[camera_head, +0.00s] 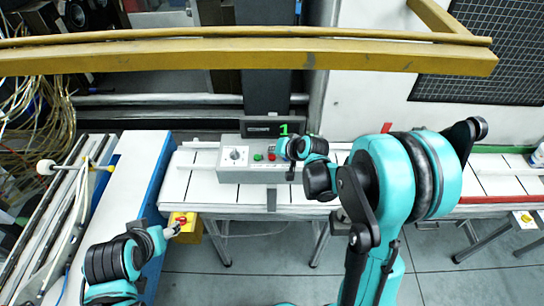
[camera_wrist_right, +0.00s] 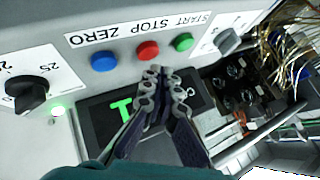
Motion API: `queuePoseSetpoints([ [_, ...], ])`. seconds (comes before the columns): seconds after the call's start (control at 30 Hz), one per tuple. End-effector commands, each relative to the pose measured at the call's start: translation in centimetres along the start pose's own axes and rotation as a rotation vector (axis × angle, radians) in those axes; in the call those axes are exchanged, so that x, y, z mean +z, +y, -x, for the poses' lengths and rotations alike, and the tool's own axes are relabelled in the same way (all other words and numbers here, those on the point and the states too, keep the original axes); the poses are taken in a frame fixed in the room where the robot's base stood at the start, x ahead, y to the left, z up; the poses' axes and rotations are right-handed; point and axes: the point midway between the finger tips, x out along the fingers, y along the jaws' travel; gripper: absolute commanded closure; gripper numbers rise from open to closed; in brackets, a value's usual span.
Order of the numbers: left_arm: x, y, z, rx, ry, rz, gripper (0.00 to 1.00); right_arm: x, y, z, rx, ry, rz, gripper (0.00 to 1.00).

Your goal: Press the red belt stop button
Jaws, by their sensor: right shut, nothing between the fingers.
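The grey control box (camera_head: 228,172) stands on the white belt table. The red button also shows in the head view (camera_head: 271,157). My right gripper (camera_wrist_right: 158,71) is shut and empty. Its tips appear just below the red button in the picture; contact cannot be told. My left gripper (camera_head: 172,231) is at lower left, by a yellow box; its jaw state is unclear.
A dial (camera_wrist_right: 27,93) and a dark screen with a green mark (camera_wrist_right: 124,106) are beside the buttons. The yellow box (camera_head: 187,233) carries another red knob (camera_head: 181,220). A yellow beam (camera_head: 240,56) crosses the top of the head view.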

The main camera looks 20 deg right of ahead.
Motion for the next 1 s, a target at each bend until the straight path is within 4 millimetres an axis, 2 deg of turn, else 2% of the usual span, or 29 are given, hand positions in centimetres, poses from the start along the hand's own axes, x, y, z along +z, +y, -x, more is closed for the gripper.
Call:
queuePoseSetpoints([
  [0.47,0.64,0.0,-0.89,0.0,0.0,0.0,0.41,0.46,0.47,-0.63,0.0,0.0,0.0,1.0],
  [1.0,0.7,0.0,-0.98,0.0,0.0,0.0,0.41,0.51,0.51,-0.69,0.0,0.0,0.0,1.0],
])
